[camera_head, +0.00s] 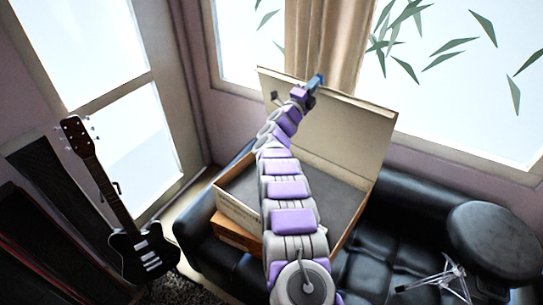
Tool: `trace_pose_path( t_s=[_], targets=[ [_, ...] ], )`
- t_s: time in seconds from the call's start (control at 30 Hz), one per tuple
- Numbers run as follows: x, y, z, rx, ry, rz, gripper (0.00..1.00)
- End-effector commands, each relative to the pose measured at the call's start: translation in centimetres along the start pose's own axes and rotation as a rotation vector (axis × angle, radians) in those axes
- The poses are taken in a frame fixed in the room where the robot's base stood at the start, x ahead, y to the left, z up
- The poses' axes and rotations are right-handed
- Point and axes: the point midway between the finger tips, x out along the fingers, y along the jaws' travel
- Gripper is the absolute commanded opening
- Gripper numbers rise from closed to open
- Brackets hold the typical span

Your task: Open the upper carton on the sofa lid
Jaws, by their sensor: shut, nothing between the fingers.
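The upper carton (236,209) sits on top of another carton (238,237) on the black sofa (208,258). Its lid (343,137) stands raised at the back, tilted up, and the grey inside of the carton (337,203) shows. My arm reaches over the open carton from the front. My gripper (317,82) is near the top edge of the lid, small in view and shut. I cannot tell whether it touches the lid. My arm hides the middle of the carton and part of the lid.
A black guitar (140,250) stands at the left, next to dark panels (50,190). A round black cushion or stool seat (493,240) and a metal stand (440,283) are at the right. Windows and a beige curtain (325,40) are behind the lid.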

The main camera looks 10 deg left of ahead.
Motion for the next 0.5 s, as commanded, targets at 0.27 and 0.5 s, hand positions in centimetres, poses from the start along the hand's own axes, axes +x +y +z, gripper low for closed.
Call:
trace_pose_path(
  t_s=[0.27,0.5],
  targets=[
    [1.5,0.0,0.0,-0.002,0.002,-0.003,0.0],
    [1.8,0.2,0.1,-0.002,0.001,0.0,0.0]
  ],
)
